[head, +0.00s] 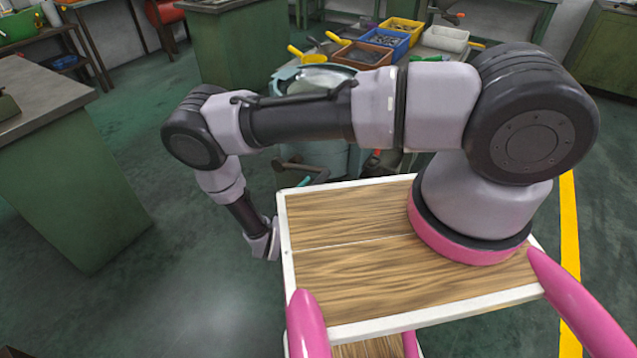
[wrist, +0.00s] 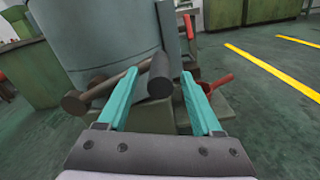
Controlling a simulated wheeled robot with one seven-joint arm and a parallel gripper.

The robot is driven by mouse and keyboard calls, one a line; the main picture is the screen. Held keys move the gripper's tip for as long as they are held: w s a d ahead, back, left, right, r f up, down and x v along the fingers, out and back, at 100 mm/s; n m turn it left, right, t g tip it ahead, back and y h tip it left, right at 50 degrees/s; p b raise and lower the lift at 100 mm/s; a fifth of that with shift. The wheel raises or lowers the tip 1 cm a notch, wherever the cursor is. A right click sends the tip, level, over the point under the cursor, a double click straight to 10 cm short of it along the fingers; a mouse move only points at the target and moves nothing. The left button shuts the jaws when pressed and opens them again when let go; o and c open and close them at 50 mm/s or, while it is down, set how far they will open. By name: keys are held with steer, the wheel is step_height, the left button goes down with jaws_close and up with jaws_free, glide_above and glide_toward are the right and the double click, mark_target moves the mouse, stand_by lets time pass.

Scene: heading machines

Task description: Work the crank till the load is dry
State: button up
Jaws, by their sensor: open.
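The blue-grey drum (wrist: 95,40) fills the upper left of the wrist view. In the head view the drum (head: 335,155) stands behind my arm, which partly covers it. A brown crank bar (wrist: 104,88) with dark rounded ends crosses in front of the drum. Its right end, a dark grip, shows between the tips of my gripper (wrist: 159,75). I cannot tell whether the fingers touch it. My teal fingers are apart and hold nothing. In the head view my gripper's fingers are mostly hidden. The load inside the drum cannot be seen.
A red-handled lever (wrist: 217,82) sits to the right of the drum. Yellow (head: 400,30), blue and orange bins of parts stand behind the drum. A green bench (head: 70,180) stands at the left. The floor between bench and drum is clear.

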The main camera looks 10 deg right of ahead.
mark_target(318, 183)
steer(key=shift+x, duration=1.75)
jaws_close()
